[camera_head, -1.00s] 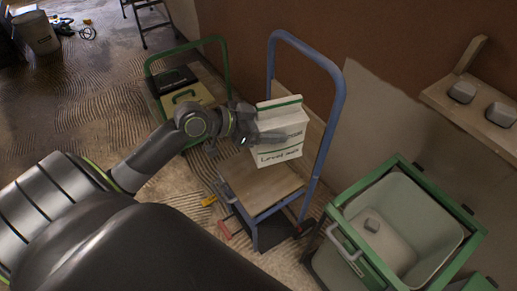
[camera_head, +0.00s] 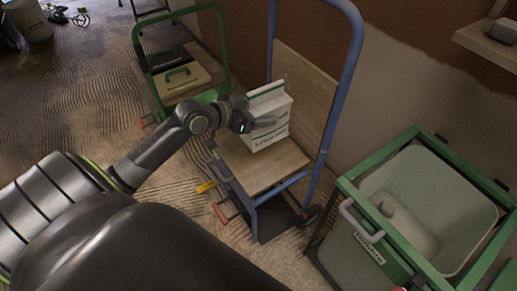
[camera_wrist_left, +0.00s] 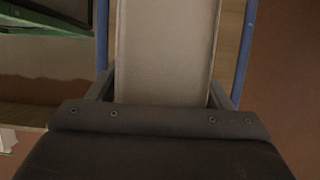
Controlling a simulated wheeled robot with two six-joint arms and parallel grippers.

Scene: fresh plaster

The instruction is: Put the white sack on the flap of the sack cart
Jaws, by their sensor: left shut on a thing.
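The white sack (camera_head: 268,112), a box-shaped bag with green stripes and dark lettering, is upright over the back part of the wooden flap (camera_head: 262,172) of the blue-framed sack cart (camera_head: 327,100). I cannot tell whether its base touches the flap. My left gripper (camera_head: 262,124) is shut on the sack from the left, its finger across the lettered side. In the left wrist view the pale sack (camera_wrist_left: 165,50) fills the space between my fingers (camera_wrist_left: 160,88), with blue cart tubes on both sides. My right gripper is not in view.
A green cart (camera_head: 226,50) with a yellowish case (camera_head: 182,80) stands behind at left. A green-framed bin (camera_head: 350,190) stands close at right. A wooden shelf (camera_head: 480,42) juts from the wall at upper right. The front of the flap is bare.

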